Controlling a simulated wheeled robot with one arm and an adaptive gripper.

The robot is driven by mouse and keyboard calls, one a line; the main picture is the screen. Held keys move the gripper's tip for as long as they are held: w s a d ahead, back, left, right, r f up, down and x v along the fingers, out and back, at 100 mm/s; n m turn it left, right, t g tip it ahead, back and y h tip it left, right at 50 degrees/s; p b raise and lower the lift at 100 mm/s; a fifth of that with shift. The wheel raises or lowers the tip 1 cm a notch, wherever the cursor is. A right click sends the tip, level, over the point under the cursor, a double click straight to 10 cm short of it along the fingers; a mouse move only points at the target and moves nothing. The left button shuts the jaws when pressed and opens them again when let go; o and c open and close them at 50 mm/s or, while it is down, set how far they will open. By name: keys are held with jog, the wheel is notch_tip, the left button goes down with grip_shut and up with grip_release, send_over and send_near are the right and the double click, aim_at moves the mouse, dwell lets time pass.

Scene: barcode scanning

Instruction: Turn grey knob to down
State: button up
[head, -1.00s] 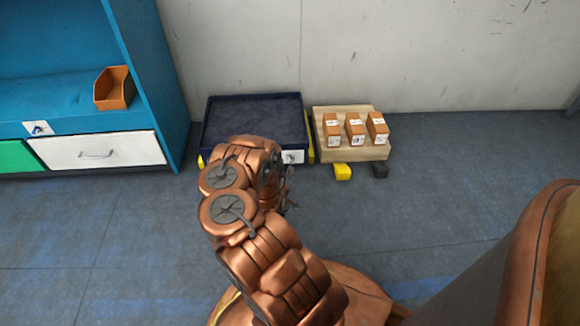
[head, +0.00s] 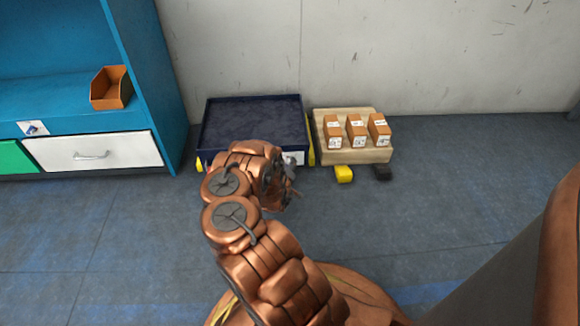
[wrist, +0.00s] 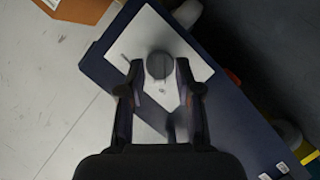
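The grey knob (wrist: 159,65) is round and sits on a white panel (wrist: 188,55) on the side of a dark blue box (wrist: 225,105). In the wrist view my gripper (wrist: 159,72) is open, with one finger on each side of the knob and a visible gap to each. I cannot tell how deep the knob lies between the fingertips. In the head view the dark blue box (head: 252,120) stands on the floor by the wall, and my arm hides much of its front. My gripper (head: 290,185) is mostly behind my wrist there.
A wooden pallet (head: 350,155) with orange-brown boxes (head: 357,130) stands right of the blue box. A blue shelf (head: 50,100) with an orange bin (head: 111,88) and a white drawer (head: 95,150) is at the left. The floor (head: 450,180) at the right is clear.

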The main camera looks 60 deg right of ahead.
grip_shut()
jog(key=shift+r+p, duration=0.1)
jog(key=shift+p, duration=0.3)
jog(key=shift+s+d+m+t+y+p, duration=0.15)
jog(key=shift+m+t+y+p, duration=0.85)
jog(key=shift+m, duration=1.05)
jog(key=shift+s+d+m+t+y+p, duration=0.1)
jog(key=shift+m+t+y+p, duration=0.95)
jog(key=shift+m, duration=0.95)
jog(key=shift+s+d+m+t+y+p, duration=0.15)
jog(key=shift+m+t+y+p, duration=0.9)
jog(key=shift+m, duration=1)
jog(key=shift+h, duration=0.5)
jog(key=shift+o, duration=0.8)
grip_release()
jog(key=shift+s, duration=0.1)
